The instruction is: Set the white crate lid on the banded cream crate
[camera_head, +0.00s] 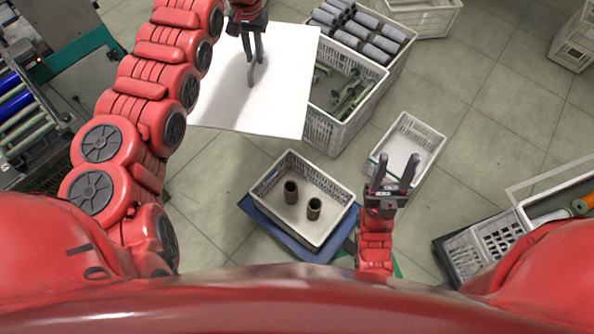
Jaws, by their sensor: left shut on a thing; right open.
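The white crate lid (285,105) appears as a large, flat white panel at the upper left of centre. My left gripper (254,80) is over it with its fingers close together, shut on it; the exact contact is hard to see. A small cream crate (434,146) stands right of centre. A thin teal line shows along its near left side, so it looks like the banded crate. Its inside looks empty. My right gripper (397,166) is open and empty, its fingers hiding part of that crate's near side.
A pale crate (272,177) with two brown bobbins (302,200) stands on a blue mat (262,228). A larger crate (338,137) of grey rollers and metal parts is partly hidden by the lid. More crates (515,235) lie at right. Floor is clear around the cream crate's right.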

